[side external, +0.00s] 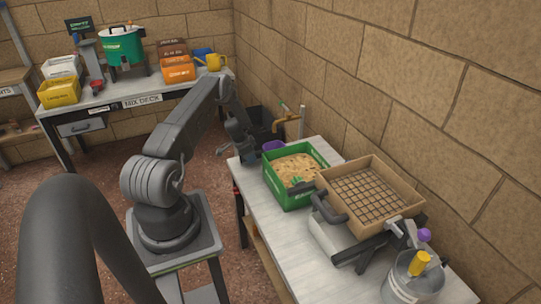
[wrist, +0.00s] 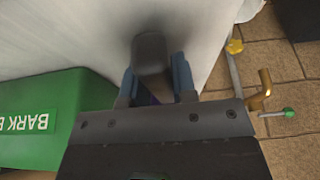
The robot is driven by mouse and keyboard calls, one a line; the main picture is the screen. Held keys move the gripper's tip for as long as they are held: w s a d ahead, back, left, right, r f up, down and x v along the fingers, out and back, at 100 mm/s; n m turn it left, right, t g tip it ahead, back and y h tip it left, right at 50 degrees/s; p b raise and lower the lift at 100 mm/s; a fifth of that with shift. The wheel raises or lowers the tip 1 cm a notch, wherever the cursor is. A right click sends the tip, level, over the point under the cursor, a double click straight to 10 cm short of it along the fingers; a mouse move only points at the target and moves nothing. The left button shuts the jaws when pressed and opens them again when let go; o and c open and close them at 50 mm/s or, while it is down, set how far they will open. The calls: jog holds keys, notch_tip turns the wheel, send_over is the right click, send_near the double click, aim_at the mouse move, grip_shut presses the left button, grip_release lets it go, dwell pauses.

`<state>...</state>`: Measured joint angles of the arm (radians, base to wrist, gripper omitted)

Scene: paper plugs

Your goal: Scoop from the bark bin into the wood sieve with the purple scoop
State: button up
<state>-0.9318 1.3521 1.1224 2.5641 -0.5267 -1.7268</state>
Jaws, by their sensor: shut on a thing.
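The bark bin (side external: 277,193) is a green box full of tan bark on the near table; its green wall and label also show at the left of the wrist view (wrist: 85,105). The wood sieve (side external: 398,226) is a wooden frame with a grid, to the right of the bin. My gripper (side external: 247,157) is low at the table's far left end, beside the bin. In the wrist view its blue fingers (wrist: 154,78) are shut around a dark grey handle end. A bit of purple, the purple scoop (side external: 272,146), shows beside them; most of it is hidden.
A brass tap (side external: 280,124) is on the wall behind. The mix deck table (side external: 135,92) stands at the back left.

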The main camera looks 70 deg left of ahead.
dwell(0.3)
jog(key=shift+r, duration=2.55)
jog(key=shift+s+a+f, duration=0.1)
jog(key=shift+f, duration=2.05)
jog(key=shift+s+r, duration=0.1)
jog(key=shift+r, duration=0.1)
